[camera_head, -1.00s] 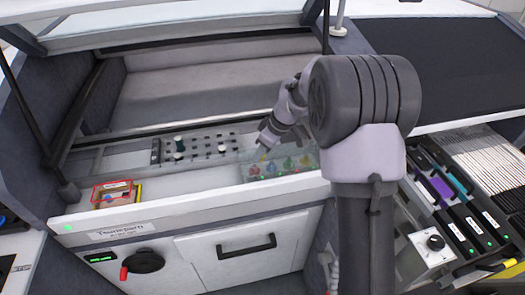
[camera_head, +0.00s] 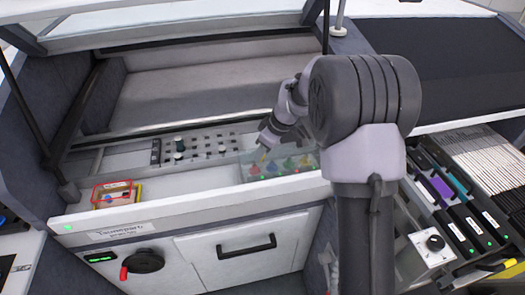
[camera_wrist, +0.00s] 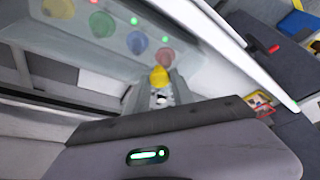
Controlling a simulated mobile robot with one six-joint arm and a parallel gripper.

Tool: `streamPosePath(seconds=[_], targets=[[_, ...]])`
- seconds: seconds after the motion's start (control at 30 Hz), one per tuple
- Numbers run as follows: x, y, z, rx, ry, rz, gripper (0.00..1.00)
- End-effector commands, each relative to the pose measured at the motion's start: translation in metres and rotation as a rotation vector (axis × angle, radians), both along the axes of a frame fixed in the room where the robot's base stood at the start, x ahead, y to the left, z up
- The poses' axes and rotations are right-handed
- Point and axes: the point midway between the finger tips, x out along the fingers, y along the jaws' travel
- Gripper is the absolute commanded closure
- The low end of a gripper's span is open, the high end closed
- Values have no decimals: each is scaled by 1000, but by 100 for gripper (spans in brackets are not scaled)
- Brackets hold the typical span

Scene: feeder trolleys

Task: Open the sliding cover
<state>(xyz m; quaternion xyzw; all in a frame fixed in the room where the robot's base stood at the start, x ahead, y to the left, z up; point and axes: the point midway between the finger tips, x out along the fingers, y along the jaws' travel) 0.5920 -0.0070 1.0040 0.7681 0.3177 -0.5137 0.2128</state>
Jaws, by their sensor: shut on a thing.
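A see-through cover (camera_head: 250,172) lies over a row of coloured pieces in the right part of the white work surface. Red, green and yellow pieces (camera_head: 289,163) show through or beside it. My gripper (camera_head: 263,148) is low at the left end of this row. In the wrist view, my gripper (camera_wrist: 160,95) is shut on a small yellow knob (camera_wrist: 160,77), in line with the red, blue, green and yellow pieces (camera_wrist: 102,24). Whether the knob is fixed to the cover cannot be told. My arm hides part of the area to the right.
A red-and-yellow-framed box (camera_head: 117,193) stands at the far left. A white front edge (camera_head: 190,212) runs along the surface. Black modules (camera_head: 460,215) lie at the right.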

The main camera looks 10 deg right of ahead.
Motion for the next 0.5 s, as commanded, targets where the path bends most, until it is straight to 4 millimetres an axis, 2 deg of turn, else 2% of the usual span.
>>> streamPosePath(seconds=[0.17, 0.27, 0.37, 0.5], targets=[[0, 1, 0, 0, -2, 1, 100], [0, 8, 0, 0, -1, 1, 100], [0, 25, -1, 1, -1, 3, 100], [0, 61, -1, 1, -2, 6, 100]])
